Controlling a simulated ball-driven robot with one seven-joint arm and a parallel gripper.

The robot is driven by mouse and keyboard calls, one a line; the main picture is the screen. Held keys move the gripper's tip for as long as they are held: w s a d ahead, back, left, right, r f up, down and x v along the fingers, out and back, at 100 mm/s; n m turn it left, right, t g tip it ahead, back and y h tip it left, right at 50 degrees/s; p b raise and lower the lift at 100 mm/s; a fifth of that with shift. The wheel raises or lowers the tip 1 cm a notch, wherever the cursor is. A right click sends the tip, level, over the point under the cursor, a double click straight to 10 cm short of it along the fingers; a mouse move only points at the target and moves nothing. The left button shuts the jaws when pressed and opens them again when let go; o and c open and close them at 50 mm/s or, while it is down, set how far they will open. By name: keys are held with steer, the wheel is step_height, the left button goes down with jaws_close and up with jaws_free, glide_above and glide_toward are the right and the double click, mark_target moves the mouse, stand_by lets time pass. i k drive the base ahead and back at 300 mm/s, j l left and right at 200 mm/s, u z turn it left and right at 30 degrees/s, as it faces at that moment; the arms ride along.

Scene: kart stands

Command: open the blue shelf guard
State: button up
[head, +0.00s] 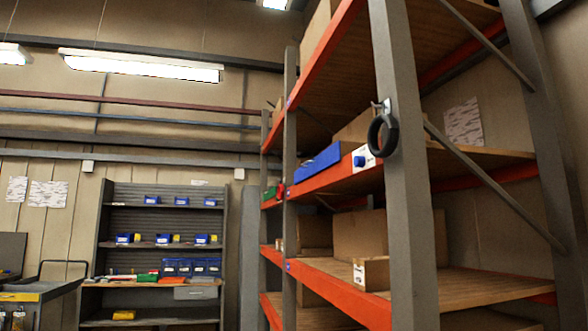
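The blue shelf guard (316,168) is a long blue panel in the head view. It stands along the front edge of the middle shelf, just above the orange beam, between two grey uprights. It looks raised, but I cannot tell how it is hinged or latched. A white plate with a blue knob (363,158) sits to its right on the same beam. My gripper is not in view.
A black ring (382,135) hangs from a hook on the near grey upright (408,200). Cardboard boxes (360,233) stand on the shelf below. A green and red item (273,192) is farther left. A workbench with blue bins (190,267) stands behind.

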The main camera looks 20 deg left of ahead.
mark_target(332, 156)
steer(key=i+j+u, duration=0.1)
steer(key=i+u, duration=0.35)
steer(key=i+l+u, duration=0.15)
steer(key=i+u, duration=0.35)
steer(key=i, duration=0.15)
